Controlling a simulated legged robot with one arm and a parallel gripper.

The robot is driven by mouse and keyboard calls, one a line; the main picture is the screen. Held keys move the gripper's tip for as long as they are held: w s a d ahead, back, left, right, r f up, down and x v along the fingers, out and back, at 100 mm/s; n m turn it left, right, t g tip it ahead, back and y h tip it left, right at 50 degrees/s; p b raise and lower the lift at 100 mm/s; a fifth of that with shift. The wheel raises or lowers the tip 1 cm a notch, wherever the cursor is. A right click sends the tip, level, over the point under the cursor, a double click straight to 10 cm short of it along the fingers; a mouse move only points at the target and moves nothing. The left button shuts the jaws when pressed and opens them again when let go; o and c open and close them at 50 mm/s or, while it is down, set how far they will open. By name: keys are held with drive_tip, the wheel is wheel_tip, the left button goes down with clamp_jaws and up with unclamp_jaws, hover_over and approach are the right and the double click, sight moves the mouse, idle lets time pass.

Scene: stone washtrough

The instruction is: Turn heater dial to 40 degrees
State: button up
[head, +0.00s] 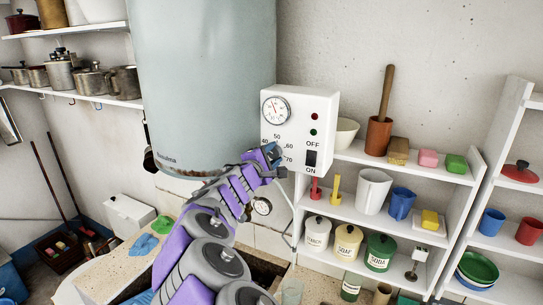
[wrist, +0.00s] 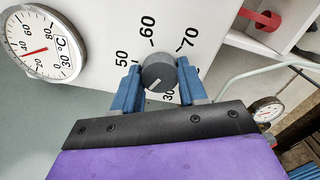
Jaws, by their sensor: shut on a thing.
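The heater dial (wrist: 158,72) is a small dark grey round knob on the white control panel (head: 325,100). In the wrist view my gripper (wrist: 160,82) is shut on it, one blue finger on each side. A short pale mark on the knob points to the lower left, between the printed 30 and 50. The number there is hidden behind a finger; 60 and 70 are readable. In the head view my gripper (head: 271,154) covers the dial at the panel's lower left.
An ON/OFF switch (head: 311,160) is right of the dial. The grey-green tank (head: 205,80) hangs to the left. Shelves with cups (head: 374,190) stand close to the right.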

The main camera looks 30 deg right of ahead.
drive_tip(key=shift+s+d, duration=0.1)
drive_tip(key=shift+d, duration=0.05)
drive_tip(key=c, duration=0.4)
drive_tip(key=shift+r+n+p, duration=0.15)
drive_tip(key=shift+n+p, duration=0.65)
drive_tip(key=shift+p, duration=0.1)
drive_tip(key=shift+n+p, duration=0.45)
drive_tip(key=shift+n, duration=0.25)
drive_tip(key=shift+f, duration=0.2)
